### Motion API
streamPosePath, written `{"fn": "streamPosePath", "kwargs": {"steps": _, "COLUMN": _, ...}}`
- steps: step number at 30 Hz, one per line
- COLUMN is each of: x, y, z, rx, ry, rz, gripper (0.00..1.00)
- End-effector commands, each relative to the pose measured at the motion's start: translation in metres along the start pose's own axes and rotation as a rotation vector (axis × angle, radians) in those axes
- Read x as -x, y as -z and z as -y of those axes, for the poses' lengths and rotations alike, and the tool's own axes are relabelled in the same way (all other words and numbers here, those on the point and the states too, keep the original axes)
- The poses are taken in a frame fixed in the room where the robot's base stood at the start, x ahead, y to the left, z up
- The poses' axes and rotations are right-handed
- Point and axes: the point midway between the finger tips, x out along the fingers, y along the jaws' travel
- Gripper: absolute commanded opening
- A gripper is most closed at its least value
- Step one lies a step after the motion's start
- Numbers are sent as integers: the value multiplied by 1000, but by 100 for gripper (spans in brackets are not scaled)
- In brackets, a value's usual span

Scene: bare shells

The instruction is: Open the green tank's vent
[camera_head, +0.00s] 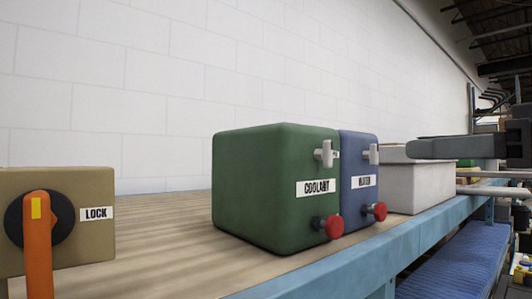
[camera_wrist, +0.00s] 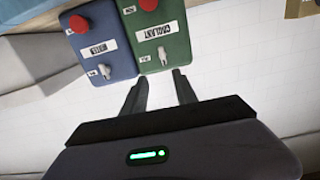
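The green tank (camera_head: 265,190), labelled COOLANT, stands on the wooden bench. Its small pale vent handle (camera_head: 325,153) sits at the top of its front face, with a small, partly hidden label beside it. A red knob (camera_head: 333,226) sticks out lower on that face. The wrist view, turned over, shows the green tank (camera_wrist: 177,45) and its vent handle (camera_wrist: 163,56), which looks upright on the face. My gripper (camera_wrist: 160,92) is open and empty, its fingertips apart from the tank and appearing just below the vent handle in that view.
A blue tank (camera_head: 358,175) with its own pale handle (camera_head: 372,154) and red knob (camera_head: 376,211) stands right against the green one. A tan LOCK box (camera_head: 85,185) with an orange lever (camera_head: 38,240) is at left. A pale box (camera_head: 415,188) stands farther right.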

Motion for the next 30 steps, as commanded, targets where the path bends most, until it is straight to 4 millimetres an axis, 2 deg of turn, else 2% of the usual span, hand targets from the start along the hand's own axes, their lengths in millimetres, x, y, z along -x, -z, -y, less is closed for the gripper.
{"fn": "streamPosePath", "kwargs": {"steps": 2, "x": -1, "y": 9, "z": 3, "rx": 27, "ry": 10, "rz": -18, "gripper": 35}}
{"fn": "streamPosePath", "kwargs": {"steps": 5, "x": -20, "y": 10, "z": 5, "rx": 27, "ry": 16, "rz": -18, "gripper": 35}}
{"fn": "streamPosePath", "kwargs": {"steps": 12, "x": -94, "y": 12, "z": 6, "rx": 23, "ry": 17, "rz": -16, "gripper": 35}}
{"fn": "streamPosePath", "kwargs": {"steps": 18, "x": -145, "y": 12, "z": 6, "rx": 23, "ry": 13, "rz": -15, "gripper": 35}}
{"fn": "streamPosePath", "kwargs": {"steps": 24, "x": -168, "y": 9, "z": 5, "rx": 23, "ry": 9, "rz": -15, "gripper": 35}}
{"fn": "streamPosePath", "kwargs": {"steps": 30, "x": -171, "y": 8, "z": 4, "rx": 23, "ry": 8, "rz": -15, "gripper": 35}}
